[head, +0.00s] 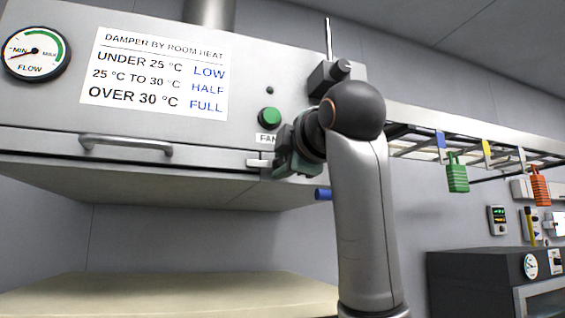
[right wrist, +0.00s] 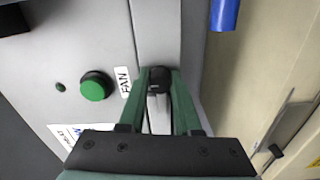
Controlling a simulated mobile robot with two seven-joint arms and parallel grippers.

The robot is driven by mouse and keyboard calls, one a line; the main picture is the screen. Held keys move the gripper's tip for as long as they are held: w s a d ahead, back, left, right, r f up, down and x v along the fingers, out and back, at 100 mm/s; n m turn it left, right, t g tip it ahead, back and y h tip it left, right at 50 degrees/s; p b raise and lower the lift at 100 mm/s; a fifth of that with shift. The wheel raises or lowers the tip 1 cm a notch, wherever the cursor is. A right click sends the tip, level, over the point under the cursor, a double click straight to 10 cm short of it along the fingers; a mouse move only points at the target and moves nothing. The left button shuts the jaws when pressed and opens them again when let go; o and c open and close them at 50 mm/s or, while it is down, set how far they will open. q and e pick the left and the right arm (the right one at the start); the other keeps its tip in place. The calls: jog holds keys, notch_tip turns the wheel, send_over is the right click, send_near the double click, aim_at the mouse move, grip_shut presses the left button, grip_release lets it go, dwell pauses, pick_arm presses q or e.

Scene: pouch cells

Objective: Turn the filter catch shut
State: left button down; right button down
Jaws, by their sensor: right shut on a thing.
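The filter catch shows in the right wrist view as a dark round end (right wrist: 159,78) with a pale grey bar running back from it between the fingers. My right gripper (head: 280,162) is at the right end of the filter drawer front (head: 215,150), just below the fan button. Its green fingers (right wrist: 160,88) are shut on the catch. In the head view the gripper and arm hide most of the catch. A pale tab (head: 259,163) shows just left of the fingers; I cannot tell whether it is part of the catch. My left gripper is not in view.
The green fan button (head: 269,117) is close above the gripper, and also shows in the right wrist view (right wrist: 95,86). A drawer handle (head: 126,147) is to the left. A blue rod (head: 323,194) sticks out below right. The worktop (head: 170,293) under the hood is clear.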

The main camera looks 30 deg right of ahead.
dwell(0.5)
jog(key=c, duration=0.9)
grip_release()
jog(key=shift+s, duration=0.15)
jog(key=b+v, duration=0.6)
jog(key=v, duration=0.6)
jog(key=shift+s, duration=0.2)
